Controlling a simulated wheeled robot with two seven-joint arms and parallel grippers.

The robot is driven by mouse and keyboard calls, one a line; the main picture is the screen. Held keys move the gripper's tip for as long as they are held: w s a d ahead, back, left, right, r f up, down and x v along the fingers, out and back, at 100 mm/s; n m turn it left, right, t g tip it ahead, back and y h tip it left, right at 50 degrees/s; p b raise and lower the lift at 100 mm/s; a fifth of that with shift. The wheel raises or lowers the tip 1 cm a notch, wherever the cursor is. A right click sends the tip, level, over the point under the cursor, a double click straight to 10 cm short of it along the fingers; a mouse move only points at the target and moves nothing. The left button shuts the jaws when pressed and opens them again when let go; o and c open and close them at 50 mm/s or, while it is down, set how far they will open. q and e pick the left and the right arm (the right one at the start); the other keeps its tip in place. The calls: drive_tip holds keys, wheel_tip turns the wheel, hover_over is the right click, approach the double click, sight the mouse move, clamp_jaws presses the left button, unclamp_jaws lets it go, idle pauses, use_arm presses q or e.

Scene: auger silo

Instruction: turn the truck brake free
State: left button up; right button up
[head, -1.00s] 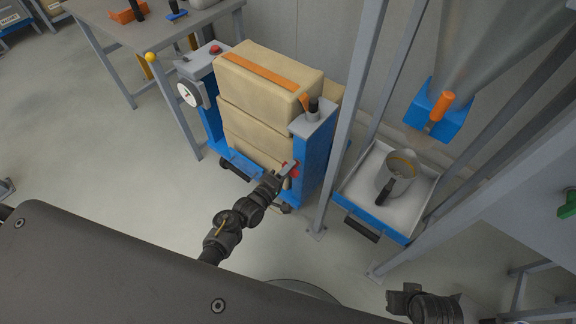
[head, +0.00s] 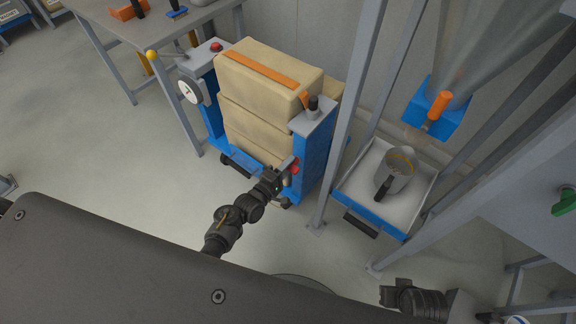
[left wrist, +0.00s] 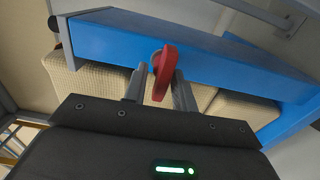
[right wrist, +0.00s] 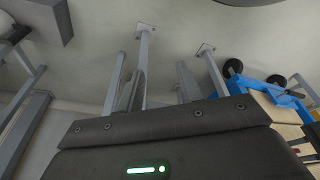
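The truck is a blue cart (head: 314,155) loaded with stacked tan sacks (head: 262,100). Its brake is a small red handle (head: 295,169) low on the right-hand post, partly hidden by my left gripper (head: 286,172). In the left wrist view the red handle (left wrist: 164,68) stands between the two fingers, in front of a blue beam (left wrist: 220,52). The fingers are apart on either side of it; a narrow gap shows on the left, and contact on the right is unclear. My right gripper (head: 385,297) is open and empty, low at the right; its parted fingers show in the right wrist view (right wrist: 160,85).
A grey frame post (head: 345,120) stands just right of the truck. Beyond it are a tray (head: 360,205) with a metal scoop (head: 397,172) and a hopper outlet with an orange handle (head: 439,103). A workbench (head: 140,35) stands at the back left. The floor left of the truck is clear.

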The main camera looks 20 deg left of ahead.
use_arm(q)
drive_tip(key=shift+o, duration=0.3)
drive_tip(key=shift+s, duration=0.15)
